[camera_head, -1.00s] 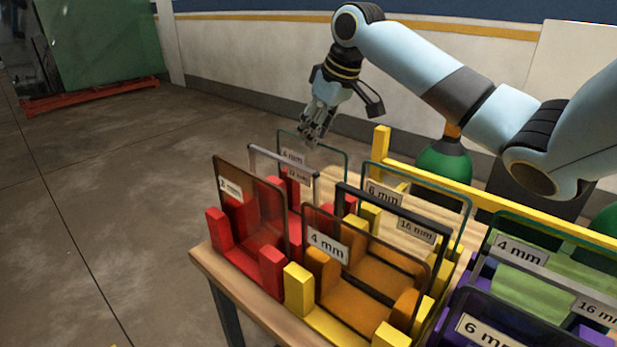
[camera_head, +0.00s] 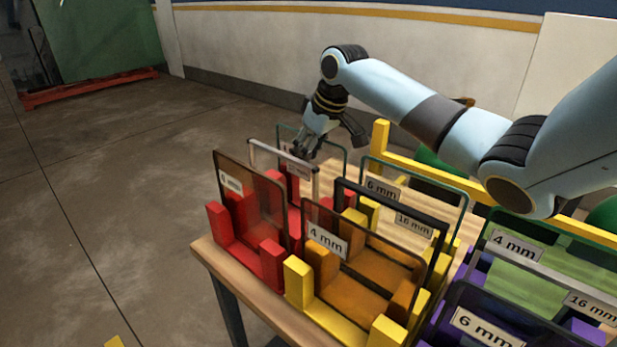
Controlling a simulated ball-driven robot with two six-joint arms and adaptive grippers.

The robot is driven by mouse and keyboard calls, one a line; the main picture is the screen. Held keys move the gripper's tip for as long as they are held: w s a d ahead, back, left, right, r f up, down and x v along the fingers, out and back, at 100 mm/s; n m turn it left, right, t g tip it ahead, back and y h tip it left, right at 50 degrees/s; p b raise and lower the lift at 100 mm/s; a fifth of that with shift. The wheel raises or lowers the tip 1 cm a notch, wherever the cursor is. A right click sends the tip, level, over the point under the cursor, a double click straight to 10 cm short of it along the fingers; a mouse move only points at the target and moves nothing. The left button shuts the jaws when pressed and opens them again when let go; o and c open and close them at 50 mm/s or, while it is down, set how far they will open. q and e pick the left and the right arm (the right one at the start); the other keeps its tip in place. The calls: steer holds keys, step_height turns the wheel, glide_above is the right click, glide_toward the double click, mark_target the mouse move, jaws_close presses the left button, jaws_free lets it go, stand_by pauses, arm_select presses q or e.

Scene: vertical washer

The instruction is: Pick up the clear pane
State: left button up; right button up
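Several panes stand upright in coloured racks on a wooden table. A clear pane with a green edge (camera_head: 345,160) stands at the back of the red rack (camera_head: 272,262). Another clear green-edged pane, labelled 6 mm (camera_head: 466,197), stands at the back of the yellow rack (camera_head: 298,284). My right gripper (camera_head: 299,153) points down at the top of the clear pane in the red rack and partly covers it and its label. Its fingers are small and dark, so I cannot tell whether they are open, or whether they touch the pane. My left gripper is out of view.
In front of that clear pane stand a grey-topped pane (camera_head: 283,157) and a brown-tinted pane (camera_head: 250,205). The yellow rack also holds an amber 4 mm pane (camera_head: 375,250) and a dark-framed 16 mm pane (camera_head: 390,207). More panes stand at right. Floor at left is open.

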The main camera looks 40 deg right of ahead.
steer(key=shift+f, duration=0.25)
stand_by(0.4)
jaws_close()
stand_by(0.4)
